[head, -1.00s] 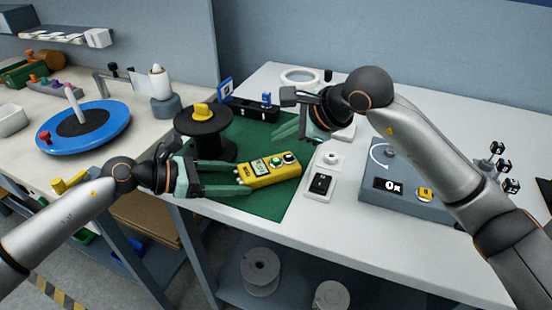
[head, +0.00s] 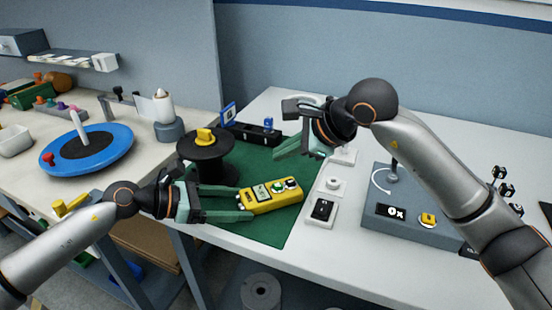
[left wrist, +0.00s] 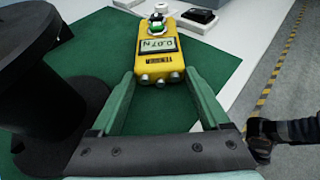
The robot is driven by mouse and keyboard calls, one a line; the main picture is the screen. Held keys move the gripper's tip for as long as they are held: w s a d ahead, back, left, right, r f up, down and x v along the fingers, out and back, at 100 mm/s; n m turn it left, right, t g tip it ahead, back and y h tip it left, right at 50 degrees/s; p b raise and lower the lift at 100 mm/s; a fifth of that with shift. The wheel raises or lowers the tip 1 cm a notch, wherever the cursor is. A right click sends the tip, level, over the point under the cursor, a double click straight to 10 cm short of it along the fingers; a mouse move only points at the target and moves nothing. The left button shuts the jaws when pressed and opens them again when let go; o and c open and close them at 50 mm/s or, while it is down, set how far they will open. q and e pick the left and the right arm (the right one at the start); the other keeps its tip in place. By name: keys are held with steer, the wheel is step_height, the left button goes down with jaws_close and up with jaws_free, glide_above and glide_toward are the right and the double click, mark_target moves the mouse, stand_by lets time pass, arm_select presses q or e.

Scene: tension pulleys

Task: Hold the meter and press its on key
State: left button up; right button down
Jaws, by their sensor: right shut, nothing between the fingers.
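A black spool (head: 205,150) stands close to my left gripper, left of the meter. A white switch box (head: 321,211) and a grey console (head: 410,215) are to the right. The green mat (head: 262,230) has free room in front of the meter.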

arm_select(q)
steer(key=shift+o, duration=1.4)
